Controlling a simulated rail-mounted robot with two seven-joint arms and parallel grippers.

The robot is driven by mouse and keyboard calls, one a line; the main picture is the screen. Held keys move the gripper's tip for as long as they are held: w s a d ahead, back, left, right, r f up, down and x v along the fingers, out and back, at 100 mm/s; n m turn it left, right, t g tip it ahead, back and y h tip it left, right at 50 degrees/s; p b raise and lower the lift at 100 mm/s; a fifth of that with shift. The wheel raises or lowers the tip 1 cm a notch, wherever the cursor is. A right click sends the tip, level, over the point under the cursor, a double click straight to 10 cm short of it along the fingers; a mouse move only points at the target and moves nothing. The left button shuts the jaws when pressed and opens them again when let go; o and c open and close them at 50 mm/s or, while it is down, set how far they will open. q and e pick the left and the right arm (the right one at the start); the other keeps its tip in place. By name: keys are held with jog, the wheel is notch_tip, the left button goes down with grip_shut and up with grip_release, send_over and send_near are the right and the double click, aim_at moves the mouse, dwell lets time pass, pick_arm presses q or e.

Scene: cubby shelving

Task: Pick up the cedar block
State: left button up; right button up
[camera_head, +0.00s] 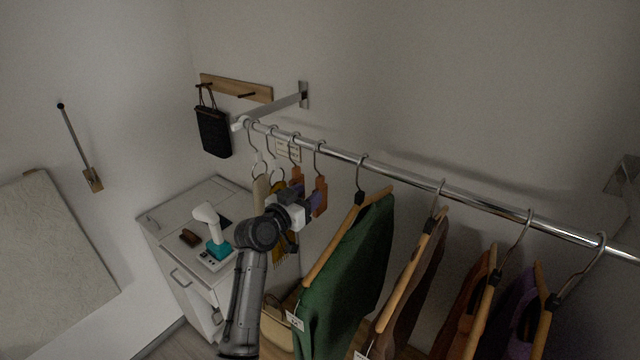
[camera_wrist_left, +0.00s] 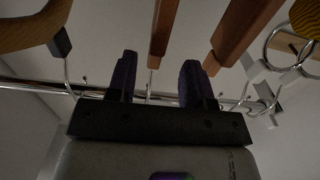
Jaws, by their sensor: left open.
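Two reddish-brown wooden pieces hang by metal hooks near the left end of the rail in the head view; I cannot tell which is the cedar block. One wooden piece (camera_head: 321,198) is right at my left gripper (camera_head: 312,203), and the other (camera_head: 297,175) hangs just left of it. In the left wrist view, one narrow wooden piece (camera_wrist_left: 164,28) lines up with the gap between the purple fingers of my left gripper (camera_wrist_left: 157,78). The other wooden piece (camera_wrist_left: 242,33) is to the right. My left gripper is open and empty; contact cannot be told. My right gripper is out of view.
The chrome rail (camera_head: 400,176) runs across above my gripper. A green garment (camera_head: 350,265) on a wooden hanger is close to the right, with several more hangers beyond. A black bag (camera_head: 213,132) hangs behind.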

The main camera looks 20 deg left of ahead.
aim_at(317, 188)
pick_arm(q)
jog(key=x, duration=0.1)
jog(key=p+x, duration=0.1)
jog(key=x, duration=0.1)
jog(key=shift+w+d+r, duration=0.15)
jog(key=shift+w+d, duration=0.05)
jog(key=shift+d, duration=0.1)
jog(key=shift+p+x, duration=0.35)
jog(key=shift+x, duration=0.5)
jog(key=shift+c, duration=0.3)
grip_shut()
